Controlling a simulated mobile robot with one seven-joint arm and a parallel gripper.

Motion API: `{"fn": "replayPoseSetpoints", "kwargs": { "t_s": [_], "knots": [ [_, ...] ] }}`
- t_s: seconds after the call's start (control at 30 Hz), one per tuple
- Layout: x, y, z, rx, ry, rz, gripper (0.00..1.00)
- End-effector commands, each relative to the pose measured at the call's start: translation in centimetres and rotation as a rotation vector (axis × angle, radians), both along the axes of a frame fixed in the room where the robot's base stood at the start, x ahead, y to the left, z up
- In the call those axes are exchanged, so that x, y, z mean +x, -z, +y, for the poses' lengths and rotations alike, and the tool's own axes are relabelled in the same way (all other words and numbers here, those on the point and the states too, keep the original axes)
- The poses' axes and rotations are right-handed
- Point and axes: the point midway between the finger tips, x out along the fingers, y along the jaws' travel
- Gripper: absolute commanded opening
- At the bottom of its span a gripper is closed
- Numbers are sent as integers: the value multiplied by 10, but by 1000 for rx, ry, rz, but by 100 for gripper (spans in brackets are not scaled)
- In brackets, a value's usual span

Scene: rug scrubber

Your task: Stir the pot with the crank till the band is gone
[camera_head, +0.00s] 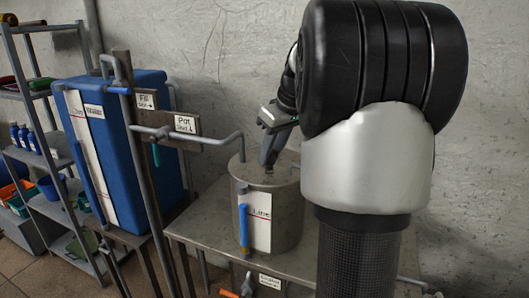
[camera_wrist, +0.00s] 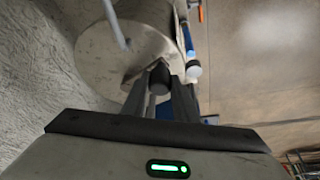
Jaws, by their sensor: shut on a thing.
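The pot (camera_head: 287,222) is a grey metal cylinder on a metal table. Its front has a white panel reading "Line" (camera_head: 259,222), with a red mark and a blue upright tube (camera_head: 243,229). My gripper (camera_head: 269,168) points down over the pot's top, its fingers low at the lid. In the wrist view my gripper (camera_wrist: 160,78) is shut on a small grey upright piece, apparently the crank's knob (camera_wrist: 160,74), above the pale round pot top (camera_wrist: 112,62). The rest of the crank is mostly hidden by the fingers. I cannot make out a band inside the pot.
A bent grey pipe (camera_head: 226,138) beside the "Pot" sign (camera_head: 185,125) reaches toward the pot's top from the left. A blue tank (camera_head: 150,135) stands further left, then a shelf rack (camera_head: 45,150). The metal table (camera_head: 210,228) has some bare top around the pot.

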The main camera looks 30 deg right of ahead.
Motion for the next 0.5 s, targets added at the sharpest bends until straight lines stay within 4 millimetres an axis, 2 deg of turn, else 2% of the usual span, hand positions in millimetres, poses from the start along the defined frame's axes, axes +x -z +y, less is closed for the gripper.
{"fn": "replayPoseSetpoints", "kwargs": {
  "t_s": [0.03,0.1,0.5],
  "knots": [
    [0,-2,-9,-10,15,-10,0],
    [-1,-2,-12,-11,15,-11,0],
    [-2,-3,-15,-12,13,-12,0]
  ]
}}
